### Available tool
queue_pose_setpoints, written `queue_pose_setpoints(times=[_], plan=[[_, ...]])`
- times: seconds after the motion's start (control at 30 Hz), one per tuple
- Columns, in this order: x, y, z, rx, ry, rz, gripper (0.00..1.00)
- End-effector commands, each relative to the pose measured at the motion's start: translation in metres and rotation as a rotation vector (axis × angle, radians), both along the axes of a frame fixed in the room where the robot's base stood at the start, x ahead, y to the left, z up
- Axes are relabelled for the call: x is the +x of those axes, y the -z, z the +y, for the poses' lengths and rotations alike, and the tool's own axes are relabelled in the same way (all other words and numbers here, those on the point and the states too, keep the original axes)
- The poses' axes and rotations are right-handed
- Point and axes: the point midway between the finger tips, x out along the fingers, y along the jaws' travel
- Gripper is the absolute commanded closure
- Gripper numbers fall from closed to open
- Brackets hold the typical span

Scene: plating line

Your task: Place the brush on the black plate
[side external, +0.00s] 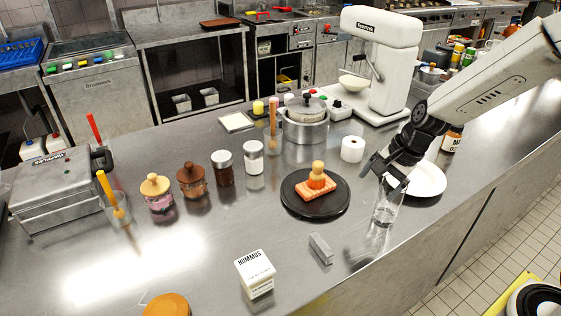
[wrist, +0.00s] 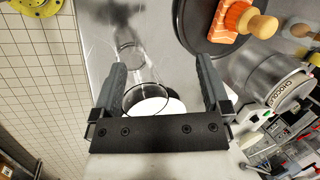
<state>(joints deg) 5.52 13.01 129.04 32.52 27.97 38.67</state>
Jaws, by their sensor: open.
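The black plate (side external: 298,208) lies flat on the steel counter, and its edge also shows in the wrist view (wrist: 192,40). On it sits a salmon-orange block (side external: 310,203), pale-striped in the wrist view (wrist: 226,24). A knobbed wooden piece (side external: 318,168) stands upright on the block; it looks like a brush, but I cannot tell for certain. My gripper (side external: 385,178) is right of the plate, open and pointing down above a clear glass (side external: 384,213). In the wrist view the fingers (wrist: 160,66) are on either side of the glass, with nothing visibly clamped.
A white plate (side external: 428,181) lies behind my gripper. A grey block (side external: 321,248) and a hummus tub (side external: 254,270) are in front. Several jars stand left; the left foreground is fairly clear.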

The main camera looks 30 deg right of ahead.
Motion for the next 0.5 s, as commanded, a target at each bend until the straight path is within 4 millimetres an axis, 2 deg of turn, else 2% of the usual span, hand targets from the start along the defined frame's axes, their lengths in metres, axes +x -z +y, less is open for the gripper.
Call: queue_pose_setpoints(times=[0.1,0.3,0.5], plan=[[-0.029,0.002,-0.001,-0.149,-0.305,-0.038,0.03],[-0.069,0.006,-0.005,-0.363,-0.806,-0.089,0.03],[-0.091,0.009,-0.008,-0.481,-1.12,-0.115,0.03]])
